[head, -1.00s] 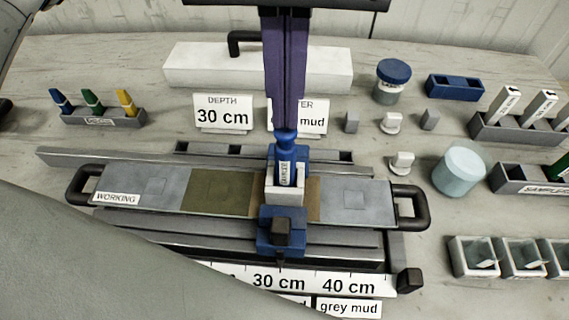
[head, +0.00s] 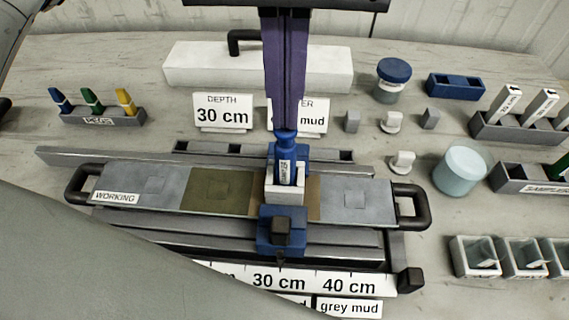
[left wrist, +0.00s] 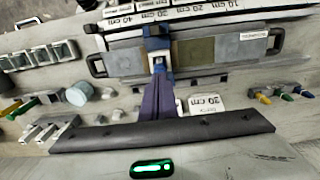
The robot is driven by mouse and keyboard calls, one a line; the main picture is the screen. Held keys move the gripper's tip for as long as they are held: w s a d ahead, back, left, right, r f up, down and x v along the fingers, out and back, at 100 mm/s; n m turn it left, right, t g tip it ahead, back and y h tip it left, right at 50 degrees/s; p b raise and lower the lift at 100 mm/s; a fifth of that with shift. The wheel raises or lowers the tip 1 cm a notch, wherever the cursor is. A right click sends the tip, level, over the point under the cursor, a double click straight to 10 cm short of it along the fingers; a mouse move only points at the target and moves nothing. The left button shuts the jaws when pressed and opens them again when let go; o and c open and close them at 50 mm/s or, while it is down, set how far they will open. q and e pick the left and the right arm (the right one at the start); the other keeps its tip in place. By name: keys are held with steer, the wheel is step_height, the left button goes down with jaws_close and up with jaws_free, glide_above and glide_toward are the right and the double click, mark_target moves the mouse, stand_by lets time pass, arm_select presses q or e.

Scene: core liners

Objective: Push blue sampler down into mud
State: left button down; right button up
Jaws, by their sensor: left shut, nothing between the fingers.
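The blue sampler (head: 286,160) stands upright in the small white holder (head: 285,195) of the blue carriage (head: 281,230), over the core liner tray labelled WORKING (head: 120,183). My left gripper (head: 285,126) has purple fingers that point down from above. They are shut and empty, with their tips at the sampler's top; whether they press on it I cannot tell. The left wrist view shows the fingers (left wrist: 160,88) in line with the sampler (left wrist: 158,64). The sampler's lower end is hidden in the holder. My right gripper is not in view.
The depth card (head: 223,113) reads 30 cm, and a card behind my fingers is partly hidden. A white block (head: 210,66) with a black handle stands behind. A blue-lidded jar (head: 393,80) and a pale cylinder (head: 460,170) stand right. My grey arm link covers the lower left.

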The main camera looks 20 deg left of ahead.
arm_select(q)
steer(key=shift+f, duration=0.25)
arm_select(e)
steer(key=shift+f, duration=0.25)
